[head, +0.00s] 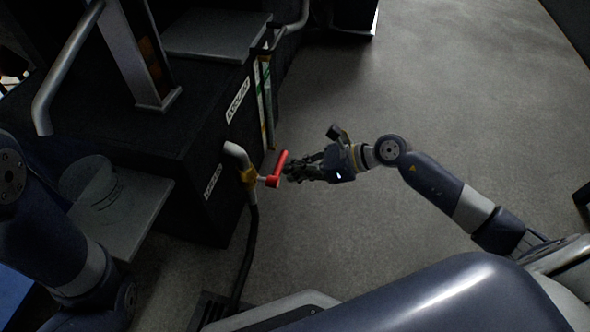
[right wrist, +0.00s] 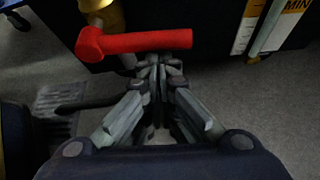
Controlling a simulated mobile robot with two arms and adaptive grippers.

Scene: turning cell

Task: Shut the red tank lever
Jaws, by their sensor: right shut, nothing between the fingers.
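The red tank lever (head: 279,168) sits on a brass valve (head: 250,177) at the end of a grey pipe (head: 237,152) on the side of the dark tank. In the right wrist view the red lever (right wrist: 135,42) lies across the picture, its hub at the left below the brass body (right wrist: 103,15). My right gripper (head: 292,171) is shut and empty, its fingertips right beside the lever. In the right wrist view the fingertips (right wrist: 160,68) meet just below the lever's free end; I cannot tell whether they touch it. My left gripper is out of view.
A black hose (head: 248,250) hangs from the valve to a floor grate (head: 212,308). The dark tank (head: 190,190) with labels stands to the left, with a shelf (head: 125,215) on its front. Open grey floor (head: 450,90) lies to the right.

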